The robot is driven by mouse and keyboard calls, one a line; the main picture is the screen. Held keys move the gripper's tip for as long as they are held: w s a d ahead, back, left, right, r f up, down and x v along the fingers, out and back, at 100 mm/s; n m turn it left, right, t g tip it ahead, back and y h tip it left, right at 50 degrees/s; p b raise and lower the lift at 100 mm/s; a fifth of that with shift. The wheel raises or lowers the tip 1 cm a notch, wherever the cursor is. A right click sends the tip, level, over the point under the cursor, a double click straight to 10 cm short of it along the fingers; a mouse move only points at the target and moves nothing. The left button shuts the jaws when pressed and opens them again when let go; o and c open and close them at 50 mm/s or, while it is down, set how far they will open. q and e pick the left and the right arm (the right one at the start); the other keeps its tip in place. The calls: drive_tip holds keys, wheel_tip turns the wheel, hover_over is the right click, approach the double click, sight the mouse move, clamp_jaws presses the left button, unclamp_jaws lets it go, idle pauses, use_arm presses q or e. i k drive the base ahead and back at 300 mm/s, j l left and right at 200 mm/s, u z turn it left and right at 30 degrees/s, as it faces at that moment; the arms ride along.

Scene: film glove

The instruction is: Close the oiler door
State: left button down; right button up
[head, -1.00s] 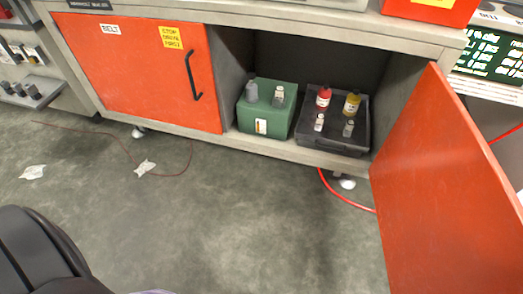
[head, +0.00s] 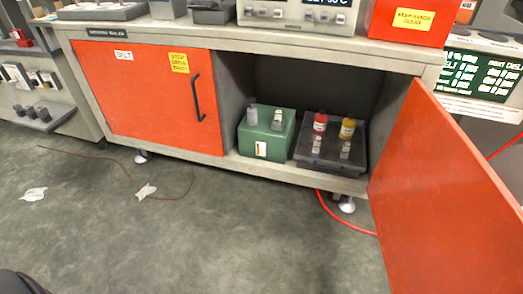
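An orange cabinet door (head: 445,190) stands wide open on the right side of the workbench cabinet, swung out towards me. Its lower edge runs out of the picture. Its outer face and handle are hidden. Left of it, the open compartment (head: 315,85) shows a green box (head: 266,135) and a dark tray (head: 328,156) holding small bottles, including a red-labelled one (head: 320,124) and a yellow one (head: 347,128). The other orange door (head: 150,90), with a black handle (head: 199,97) and BELT and yellow labels, is shut. Neither of my grippers is in view.
The workbench top (head: 270,38) carries equipment and a red box (head: 408,20). A red hose (head: 340,220) lies on the floor below the compartment. A thin cable and white scraps (head: 34,194) lie at left. The middle floor (head: 230,240) is clear.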

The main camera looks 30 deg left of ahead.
sight(446, 222)
drive_tip(key=l+u, duration=0.15)
drive_tip(key=l, duration=0.2)
drive_tip(key=k+l+u, duration=0.15)
drive_tip(key=l, duration=0.2)
drive_tip(key=k+l+u, duration=0.15)
drive_tip(key=l, duration=0.2)
drive_tip(key=k+l+u, duration=0.15)
drive_tip(key=l, duration=0.2)
drive_tip(key=i+l+u, duration=0.2)
drive_tip(key=l, duration=0.2)
drive_tip(key=l+u, duration=0.15)
drive_tip(key=l, duration=0.25)
drive_tip(key=i+l+u, duration=0.2)
drive_tip(key=l, duration=0.2)
drive_tip(key=l+u, duration=0.15)
drive_tip(key=l, duration=0.3)
drive_tip(key=i+l+u, duration=0.15)
drive_tip(key=i+l, duration=0.1)
